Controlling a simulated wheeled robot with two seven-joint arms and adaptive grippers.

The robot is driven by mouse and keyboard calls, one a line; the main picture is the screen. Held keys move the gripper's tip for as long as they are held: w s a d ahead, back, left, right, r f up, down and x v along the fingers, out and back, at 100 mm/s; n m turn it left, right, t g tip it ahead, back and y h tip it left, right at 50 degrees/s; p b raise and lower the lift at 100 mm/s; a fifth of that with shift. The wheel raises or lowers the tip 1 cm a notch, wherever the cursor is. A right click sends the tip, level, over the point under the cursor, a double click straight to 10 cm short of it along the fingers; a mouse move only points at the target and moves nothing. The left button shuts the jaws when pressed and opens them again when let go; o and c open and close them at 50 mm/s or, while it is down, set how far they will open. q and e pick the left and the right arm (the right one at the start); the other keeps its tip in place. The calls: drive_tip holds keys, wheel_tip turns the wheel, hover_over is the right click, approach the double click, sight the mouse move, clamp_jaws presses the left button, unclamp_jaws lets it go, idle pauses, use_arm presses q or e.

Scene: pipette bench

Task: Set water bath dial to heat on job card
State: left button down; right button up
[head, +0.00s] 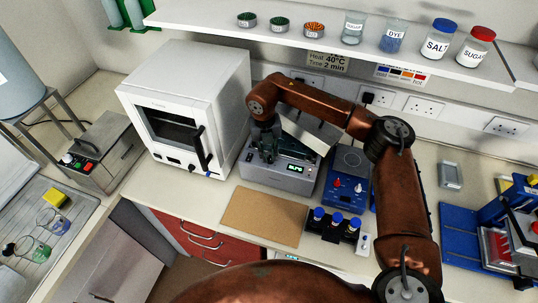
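The job card (327,62) hangs under the shelf edge and reads Heat 40°C, Time 2 min. A grey box with a small lit green display (296,168), which looks like the water bath, stands on the bench right of the white oven. A pale slanted panel (312,132) shows behind it. My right gripper (268,155) points down over the left part of this box, close to its top front. It hides that part, so no dial shows clearly. Whether its fingers touch anything or are open cannot be told. My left gripper is not in view.
The white oven (185,62) stands close left of my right gripper. A blue device (347,172) with knobs and a rack of blue-capped vials (335,228) stand to the right. A brown board (263,216) lies bare in front. The shelf (290,36) with jars overhangs the back.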

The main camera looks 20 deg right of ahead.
drive_tip(key=o, duration=0.5)
drive_tip(key=shift+s+d+f, duration=0.1)
drive_tip(key=shift+d+f, duration=0.05)
drive_tip(key=shift+f, duration=0.5)
drive_tip(key=shift+r, duration=0.3)
drive_tip(key=shift+r, duration=0.3)
drive_tip(key=r, duration=0.7)
drive_tip(key=a+r, duration=0.1)
drive_tip(key=r, duration=0.3)
drive_tip(key=shift+r, duration=0.15)
